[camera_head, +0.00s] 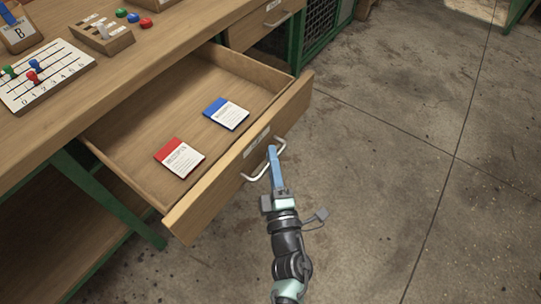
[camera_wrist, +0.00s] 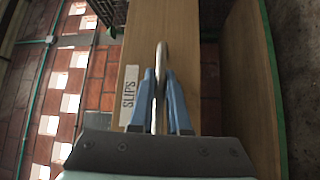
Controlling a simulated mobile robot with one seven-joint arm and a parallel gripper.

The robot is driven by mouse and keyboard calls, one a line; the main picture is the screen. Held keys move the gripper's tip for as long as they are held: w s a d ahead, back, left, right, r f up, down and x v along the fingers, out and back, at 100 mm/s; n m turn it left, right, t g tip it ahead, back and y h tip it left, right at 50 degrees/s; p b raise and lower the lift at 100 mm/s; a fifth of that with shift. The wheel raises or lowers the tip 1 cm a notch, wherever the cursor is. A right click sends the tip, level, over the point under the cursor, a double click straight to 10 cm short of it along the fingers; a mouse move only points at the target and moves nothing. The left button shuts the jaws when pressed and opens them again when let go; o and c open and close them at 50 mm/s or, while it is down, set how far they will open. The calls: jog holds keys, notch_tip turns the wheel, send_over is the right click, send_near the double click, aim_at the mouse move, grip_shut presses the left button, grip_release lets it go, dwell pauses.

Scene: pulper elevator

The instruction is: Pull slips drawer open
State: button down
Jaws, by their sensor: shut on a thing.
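The slips drawer (camera_head: 240,160) stands pulled well out from under the wooden bench in the head view. A red-topped slip pad (camera_head: 180,158) and a blue-topped slip pad (camera_head: 227,114) lie inside it. The drawer's pale metal handle (camera_head: 255,177) is on its front. My gripper (camera_head: 272,152) is at that handle, its blue fingers shut on the bar. In the wrist view the fingers (camera_wrist: 161,100) stand on both sides of the handle bar (camera_wrist: 160,75), beside a label (camera_wrist: 129,95) reading SLIPS.
The bench top (camera_head: 100,85) holds a numbered peg board (camera_head: 45,76), a wooden block with slots (camera_head: 102,36) and several coloured pegs. Another drawer (camera_head: 262,24) is shut at the back. Green bench legs stand at the left. The concrete floor (camera_head: 400,150) to the right is clear.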

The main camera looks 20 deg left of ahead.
dwell(0.3)
jog(key=c, duration=0.9)
grip_release()
jog(key=shift+s+d, duration=0.1)
jog(key=p+v, duration=0.1)
jog(key=v, duration=1.1)
jog(key=shift+s+d+f, duration=0.1)
jog(key=shift+s, duration=0.25)
